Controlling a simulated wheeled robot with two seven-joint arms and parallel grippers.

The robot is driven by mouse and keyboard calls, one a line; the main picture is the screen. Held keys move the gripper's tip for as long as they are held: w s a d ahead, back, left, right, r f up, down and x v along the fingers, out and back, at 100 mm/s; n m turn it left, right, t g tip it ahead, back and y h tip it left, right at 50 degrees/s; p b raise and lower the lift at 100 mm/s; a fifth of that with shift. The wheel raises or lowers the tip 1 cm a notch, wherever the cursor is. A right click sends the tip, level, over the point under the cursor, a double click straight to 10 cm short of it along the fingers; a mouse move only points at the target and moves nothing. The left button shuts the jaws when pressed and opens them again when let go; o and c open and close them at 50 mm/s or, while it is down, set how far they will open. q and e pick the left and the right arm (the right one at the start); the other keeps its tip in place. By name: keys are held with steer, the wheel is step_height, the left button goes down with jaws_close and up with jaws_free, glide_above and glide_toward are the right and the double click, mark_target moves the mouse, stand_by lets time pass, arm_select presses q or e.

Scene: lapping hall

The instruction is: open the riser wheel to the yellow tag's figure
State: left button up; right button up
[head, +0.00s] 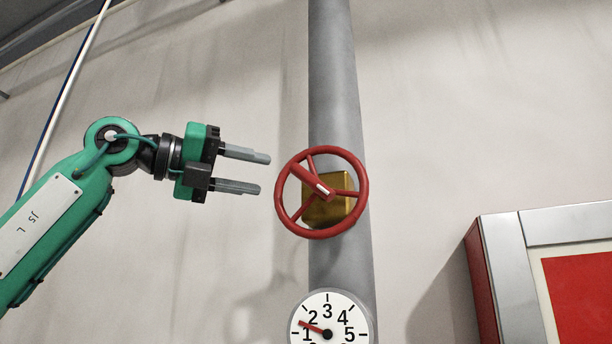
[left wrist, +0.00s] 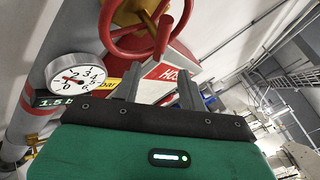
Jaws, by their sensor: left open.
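The red riser wheel (head: 347,227) with spokes and a protruding red handle (head: 308,178) sits on a brass valve body (head: 340,207) on the grey pipe. My left gripper (head: 265,174) is open and empty, left of the wheel and apart from it. In the left wrist view the wheel (left wrist: 112,43) shows just beyond the open fingers (left wrist: 158,86). The round gauge (head: 340,313) below has its red needle between 1 and 2. A dark tag (left wrist: 52,101) there reads "1.5 b", cut off. A yellow tag (left wrist: 106,83) shows only "bar"; its figure is hidden. My right gripper is out of view.
The grey riser pipe (head: 335,80) runs up the pale wall (head: 450,100). A red and silver cabinet (head: 505,265) stands at the lower right.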

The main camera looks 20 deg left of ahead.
mark_target(310, 184)
arm_select(q)
steer(key=p+x, duration=0.3)
steer(key=x, duration=0.5)
steer(key=shift+w+d+r+p, duration=0.1)
steer(key=shift+w+d+p, duration=0.15)
steer(key=shift+d+p, duration=0.1)
steer(key=shift+x, duration=0.9)
steer(key=shift+s+a, duration=0.1)
steer(key=shift+s, duration=0.05)
jaws_close()
